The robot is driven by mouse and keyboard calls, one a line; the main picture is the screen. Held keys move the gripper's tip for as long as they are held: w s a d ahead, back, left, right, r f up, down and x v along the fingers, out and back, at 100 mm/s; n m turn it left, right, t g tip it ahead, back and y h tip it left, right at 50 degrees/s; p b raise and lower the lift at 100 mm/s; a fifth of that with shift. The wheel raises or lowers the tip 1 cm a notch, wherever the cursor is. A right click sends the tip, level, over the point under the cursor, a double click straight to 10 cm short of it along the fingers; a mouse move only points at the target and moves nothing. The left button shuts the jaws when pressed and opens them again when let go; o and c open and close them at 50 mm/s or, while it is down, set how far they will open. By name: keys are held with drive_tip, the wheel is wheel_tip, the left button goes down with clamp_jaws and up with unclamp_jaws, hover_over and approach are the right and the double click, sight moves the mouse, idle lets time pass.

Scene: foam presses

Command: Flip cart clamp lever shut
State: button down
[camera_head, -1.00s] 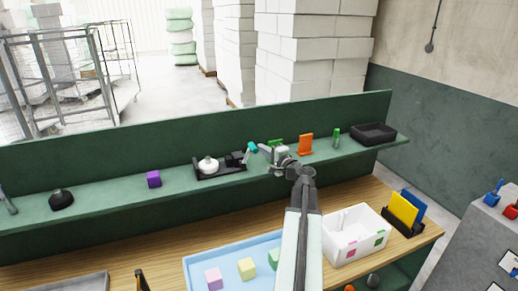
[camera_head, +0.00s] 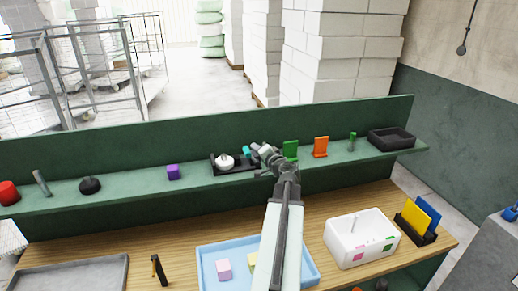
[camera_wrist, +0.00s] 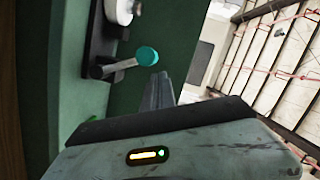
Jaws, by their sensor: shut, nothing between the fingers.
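The clamp is a black base (camera_head: 222,170) on the green shelf, with a white round part (camera_head: 225,162) on it. Its lever has a teal cap (camera_head: 246,152). In the wrist view the grey lever (camera_wrist: 118,66) runs from the black base (camera_wrist: 92,72) to the teal cap (camera_wrist: 146,56), standing off the base and leaning toward the white part (camera_wrist: 120,10). My gripper (camera_head: 256,147) is shut and empty, just right of the cap. In the wrist view its fingers (camera_wrist: 160,90) lie close beside the cap; I cannot tell whether they touch. My gripper partly hides the base's right end.
Green (camera_head: 290,150) and orange (camera_head: 320,147) stands and a black tray (camera_head: 391,139) stand to the right. A blue tray (camera_head: 210,275) and white bin (camera_head: 362,240) are below.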

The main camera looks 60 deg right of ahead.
drive_tip(key=shift+w+a+f, duration=0.2)
drive_tip(key=shift+w+a, duration=0.2)
drive_tip(key=shift+a, duration=0.15)
drive_tip(key=shift+a, duration=0.25)
